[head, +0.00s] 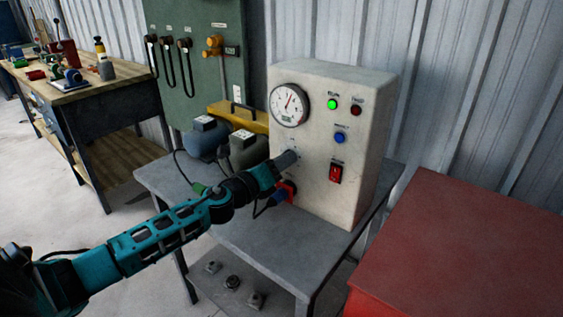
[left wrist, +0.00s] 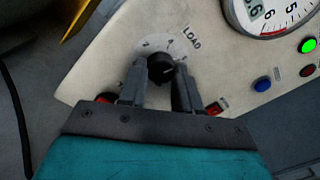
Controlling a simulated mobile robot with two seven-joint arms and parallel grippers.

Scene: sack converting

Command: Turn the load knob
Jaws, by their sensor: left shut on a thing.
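The load knob (left wrist: 161,68) is a small black round knob with a pale pointer mark. It sits on a numbered dial plate under the word LOAD on the cream control box (head: 343,185). My left gripper (left wrist: 159,73) has a finger on each side of the knob and is shut on it. In the head view my left gripper (head: 287,161) reaches the box face below the gauge, and the knob is hidden there. My right gripper is in neither view.
The box has a round gauge (head: 289,105), a lit green lamp (head: 332,104), a dark red lamp (head: 356,109), a blue button (head: 340,138) and a red switch (head: 335,173). It stands on a grey table (head: 290,251). A red cabinet (head: 460,240) is at right.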

